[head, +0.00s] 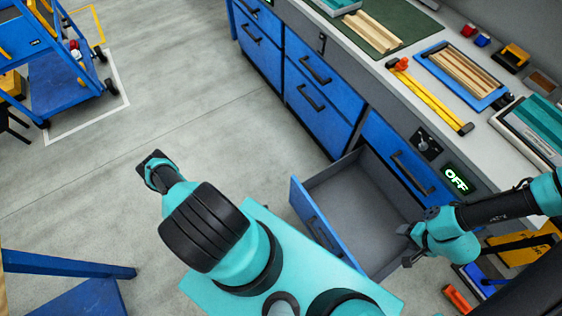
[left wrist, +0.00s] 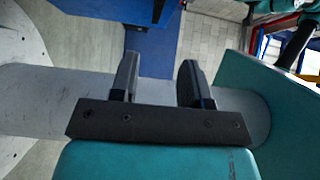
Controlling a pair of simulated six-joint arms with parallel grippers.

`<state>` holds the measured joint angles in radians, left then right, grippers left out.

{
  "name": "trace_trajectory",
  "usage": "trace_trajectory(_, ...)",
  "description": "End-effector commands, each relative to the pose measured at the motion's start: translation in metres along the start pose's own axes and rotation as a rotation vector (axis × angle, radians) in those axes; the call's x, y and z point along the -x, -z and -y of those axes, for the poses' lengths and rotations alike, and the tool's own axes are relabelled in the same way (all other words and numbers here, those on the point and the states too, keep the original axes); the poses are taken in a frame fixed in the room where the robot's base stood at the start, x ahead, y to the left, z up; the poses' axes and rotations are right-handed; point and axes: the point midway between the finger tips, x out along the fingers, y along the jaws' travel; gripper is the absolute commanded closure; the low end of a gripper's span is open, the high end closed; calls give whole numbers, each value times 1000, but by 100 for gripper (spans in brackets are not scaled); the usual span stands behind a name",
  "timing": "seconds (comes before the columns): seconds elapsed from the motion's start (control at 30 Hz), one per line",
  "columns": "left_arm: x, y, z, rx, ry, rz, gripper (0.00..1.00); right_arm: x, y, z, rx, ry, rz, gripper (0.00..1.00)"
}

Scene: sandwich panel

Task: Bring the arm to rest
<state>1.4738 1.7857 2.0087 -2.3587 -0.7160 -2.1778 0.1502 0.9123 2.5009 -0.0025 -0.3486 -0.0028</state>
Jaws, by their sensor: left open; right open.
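My right gripper (head: 405,246) is in the head view at the lower right, over the right side of an open drawer. It is open, with nothing seen between its fingers; whether it touches the drawer cannot be told. My left arm, teal and black, stretches up from the bottom middle of the head view over the floor. In the left wrist view my left gripper (left wrist: 158,60) shows two dark fingers standing apart, with nothing between them. In the head view its fingers cannot be made out clearly.
The open drawer (head: 345,195) has a blue front and an empty grey inside. A blue cart (head: 65,85) stands at the upper left. The floor between is clear.

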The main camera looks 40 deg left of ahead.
Motion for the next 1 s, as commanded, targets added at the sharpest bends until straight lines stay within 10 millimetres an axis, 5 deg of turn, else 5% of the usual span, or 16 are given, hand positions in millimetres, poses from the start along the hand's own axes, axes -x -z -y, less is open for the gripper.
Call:
trace_trajectory(0.37,8,-16,-2,128,-56,-8,57,0,0,0,0,0,0,44)
trace_trajectory(0.67,31,-80,-2,651,-300,42,57,0,0,0,0,0,0,44)
trace_trajectory(1.0,43,-152,26,1241,-572,289,57,0,0,0,0,0,0,44)
